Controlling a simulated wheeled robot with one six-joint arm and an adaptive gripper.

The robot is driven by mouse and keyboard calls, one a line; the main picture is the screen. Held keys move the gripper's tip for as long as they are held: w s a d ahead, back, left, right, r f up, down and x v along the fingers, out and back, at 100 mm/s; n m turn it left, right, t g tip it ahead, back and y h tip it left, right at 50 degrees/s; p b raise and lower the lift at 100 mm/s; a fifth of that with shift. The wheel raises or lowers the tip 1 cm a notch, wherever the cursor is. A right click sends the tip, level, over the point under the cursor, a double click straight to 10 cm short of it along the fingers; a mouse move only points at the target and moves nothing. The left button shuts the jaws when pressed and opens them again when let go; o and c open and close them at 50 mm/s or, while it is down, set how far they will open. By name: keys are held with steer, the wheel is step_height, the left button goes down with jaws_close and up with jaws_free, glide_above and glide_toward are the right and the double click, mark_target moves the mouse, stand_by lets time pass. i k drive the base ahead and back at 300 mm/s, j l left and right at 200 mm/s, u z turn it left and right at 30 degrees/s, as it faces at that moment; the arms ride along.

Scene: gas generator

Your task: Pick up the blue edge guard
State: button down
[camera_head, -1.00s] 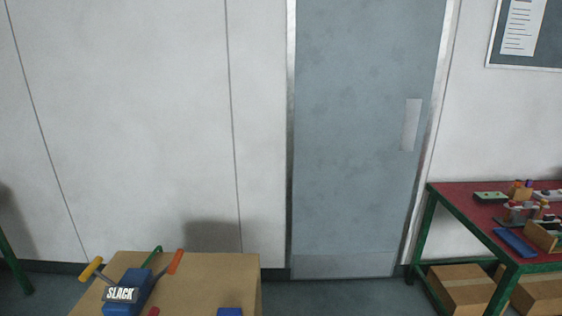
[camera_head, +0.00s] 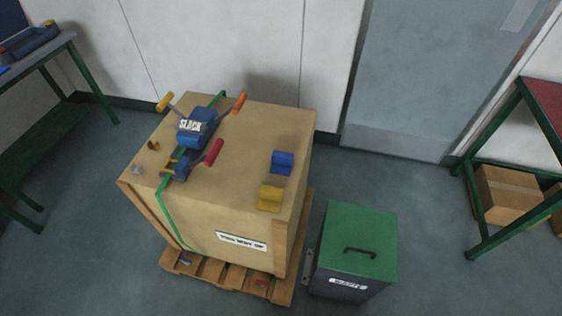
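The blue edge guard (camera_head: 282,162) is a small angled block lying on the top of a large brown crate (camera_head: 240,135), near the crate's right edge. A yellow edge guard (camera_head: 270,199) lies just in front of it, apart from it. My gripper is not in view, so I cannot see whether it is open or shut.
A blue tensioner (camera_head: 195,128) marked SLACK, with coloured handles, sits on a green strap over the crate's left part. The crate stands on a wooden pallet (camera_head: 212,271). A green-lidded bin (camera_head: 358,240) is at right.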

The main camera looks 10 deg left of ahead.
mark_target(282, 162)
steer(key=i+l, duration=0.2)
steer(key=l, duration=0.2)
steer(key=i+l+u, duration=0.1)
steer(key=i+l, duration=0.35)
steer(key=l, duration=0.3)
